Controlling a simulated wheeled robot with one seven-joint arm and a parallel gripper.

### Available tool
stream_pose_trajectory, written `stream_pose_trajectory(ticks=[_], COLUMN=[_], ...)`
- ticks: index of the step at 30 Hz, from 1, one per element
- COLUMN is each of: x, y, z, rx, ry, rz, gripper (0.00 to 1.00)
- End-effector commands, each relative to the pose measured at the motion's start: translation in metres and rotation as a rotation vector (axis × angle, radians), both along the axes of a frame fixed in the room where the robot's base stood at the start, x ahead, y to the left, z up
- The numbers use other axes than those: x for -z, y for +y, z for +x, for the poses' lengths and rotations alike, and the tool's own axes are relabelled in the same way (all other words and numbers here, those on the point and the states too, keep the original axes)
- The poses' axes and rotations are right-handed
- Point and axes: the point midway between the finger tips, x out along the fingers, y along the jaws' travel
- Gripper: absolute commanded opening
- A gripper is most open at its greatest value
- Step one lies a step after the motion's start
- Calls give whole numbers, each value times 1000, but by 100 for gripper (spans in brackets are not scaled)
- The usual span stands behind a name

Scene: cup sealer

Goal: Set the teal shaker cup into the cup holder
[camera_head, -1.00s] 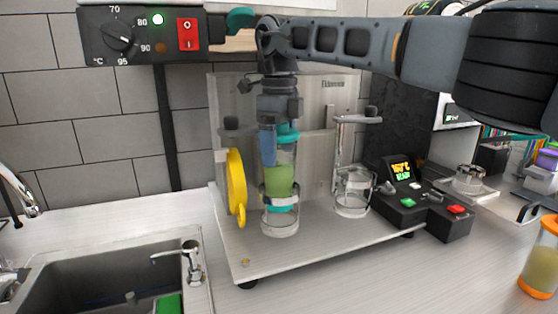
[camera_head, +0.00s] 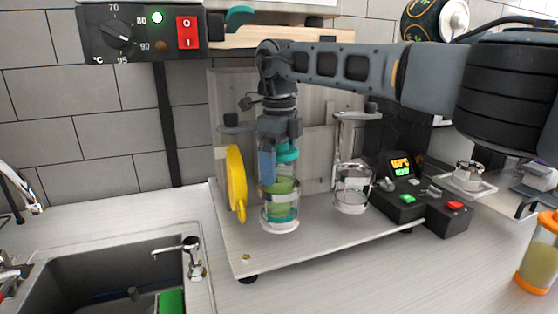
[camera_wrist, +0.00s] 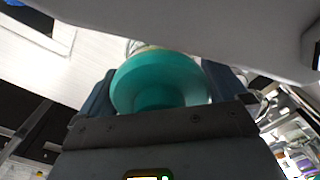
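The teal shaker cup (camera_head: 284,187) is upright, with a teal lid, green contents and a teal bottom. It sits inside the left clear cup holder (camera_head: 280,227), whose metal ring surrounds it. My gripper (camera_head: 277,168) comes down from above with its blue fingers at the cup's upper part. In the wrist view, the round teal lid (camera_wrist: 160,80) lies between my two fingers, which press close on both sides. The cup's lower body is mostly hidden there.
A yellow disc (camera_head: 236,182) stands just left of the holder. A second, empty clear holder (camera_head: 352,190) is to the right, then a black control box (camera_head: 408,203). An orange-lidded bottle (camera_head: 541,255) stands at the far right. A sink (camera_head: 95,270) is front left.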

Motion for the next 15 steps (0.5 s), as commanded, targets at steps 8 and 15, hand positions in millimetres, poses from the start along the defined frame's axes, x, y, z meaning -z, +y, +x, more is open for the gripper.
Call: stream_pose_trajectory(ticks=[8, 15], x=[-2, -32], y=[0, 0], z=[0, 1], rx=[0, 1], ry=[0, -4], rz=[0, 0], gripper=[100, 100])
